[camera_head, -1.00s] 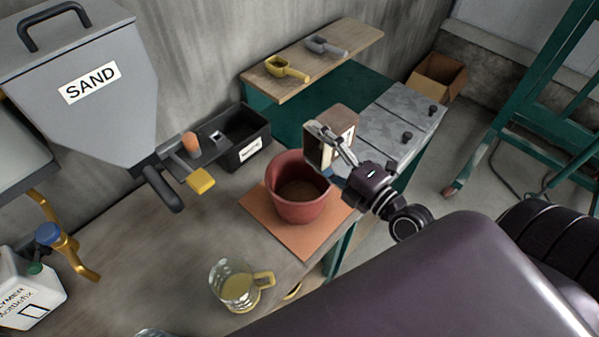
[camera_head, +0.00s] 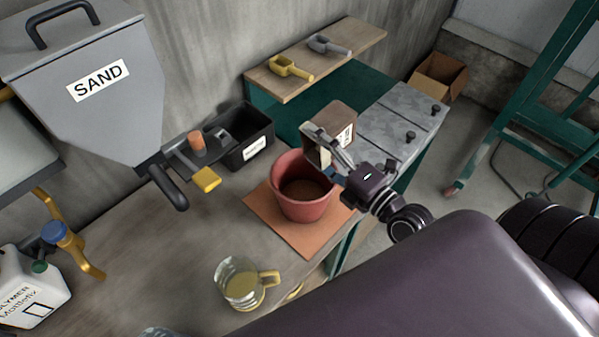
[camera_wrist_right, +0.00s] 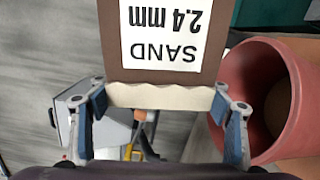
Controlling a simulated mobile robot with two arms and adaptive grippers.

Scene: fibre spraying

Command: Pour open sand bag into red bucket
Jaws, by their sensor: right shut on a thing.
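The red bucket (camera_head: 290,196) stands on an orange-brown mat (camera_head: 264,203) on the bench, with brown material inside. My right gripper (camera_head: 327,150) is shut on the brown sand bag (camera_head: 339,118), just behind and right of the bucket's rim. In the right wrist view the bag (camera_wrist_right: 113,40) has a white label reading "SAND 2.4 mm", upside down in the picture. Its pale edge lies between the blue-padded fingers of the right gripper (camera_wrist_right: 160,108). The bucket (camera_wrist_right: 290,110) is to the right there, apart from the bag. My left gripper is not in view.
A grey SAND hopper (camera_head: 100,95) with a yellow-tipped lever hangs at the left, near a black bin (camera_head: 262,125). A glass jug (camera_head: 240,280) stands in front of the bucket. A white canister (camera_head: 28,290) stands at left.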

